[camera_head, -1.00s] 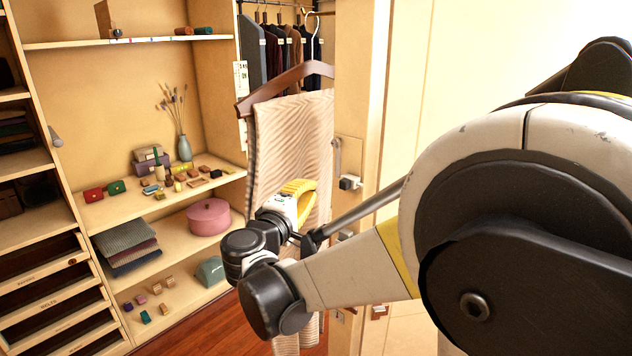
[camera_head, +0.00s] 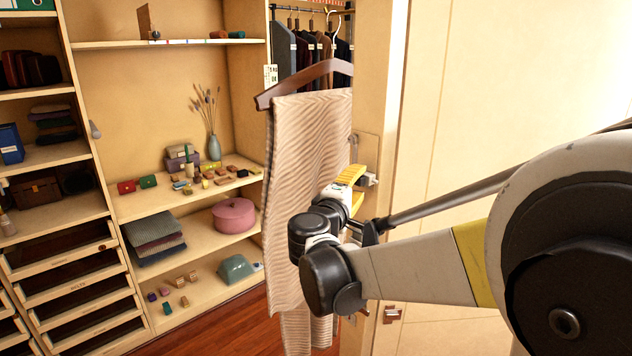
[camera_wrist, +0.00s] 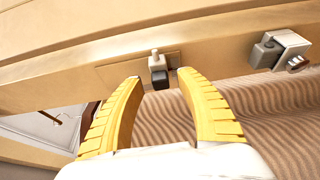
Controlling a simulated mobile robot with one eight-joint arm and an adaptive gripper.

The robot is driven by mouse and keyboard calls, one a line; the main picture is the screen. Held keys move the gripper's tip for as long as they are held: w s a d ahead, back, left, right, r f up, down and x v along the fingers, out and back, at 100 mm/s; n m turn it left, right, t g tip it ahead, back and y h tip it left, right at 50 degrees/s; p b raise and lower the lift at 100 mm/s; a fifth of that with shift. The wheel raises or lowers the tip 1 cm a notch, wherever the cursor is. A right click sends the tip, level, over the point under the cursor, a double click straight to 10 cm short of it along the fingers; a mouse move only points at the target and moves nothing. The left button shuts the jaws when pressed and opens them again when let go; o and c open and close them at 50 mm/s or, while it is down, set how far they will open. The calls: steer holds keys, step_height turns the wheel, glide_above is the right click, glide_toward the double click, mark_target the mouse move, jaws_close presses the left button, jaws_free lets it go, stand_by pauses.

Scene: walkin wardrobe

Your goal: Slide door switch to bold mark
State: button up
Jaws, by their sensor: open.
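The door switch is a small dark knob with a pale metal stub (camera_wrist: 158,68) on a plate in the wooden door post. In the wrist view it lies between and just beyond the fingertips of my gripper (camera_wrist: 160,80). My gripper is open and empty, and I see no clear contact with the knob. In the head view, my yellow fingers (camera_head: 357,187) are at the post, beside the partly hidden switch (camera_head: 371,179). I cannot make out a bold mark in either view.
A striped cloth (camera_head: 300,170) on a brown hanger (camera_head: 305,82) hangs just left of my gripper. A metal block (camera_wrist: 283,48) juts from the post in the wrist view. Shelves with a pink round box (camera_head: 234,217) and a vase (camera_head: 214,148) stand behind.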

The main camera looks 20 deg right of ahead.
steer(key=shift+w+d+f, duration=0.1)
steer(key=shift+w+d, duration=0.15)
steer(key=shift+w, duration=0.4)
steer(key=shift+w+d, duration=0.1)
steer(key=shift+d, duration=0.35)
steer(key=shift+a, duration=0.1)
steer(key=shift+c, duration=1.1)
jaws_close()
steer(key=shift+w, duration=0.1)
steer(key=shift+o, duration=1.1)
jaws_free()
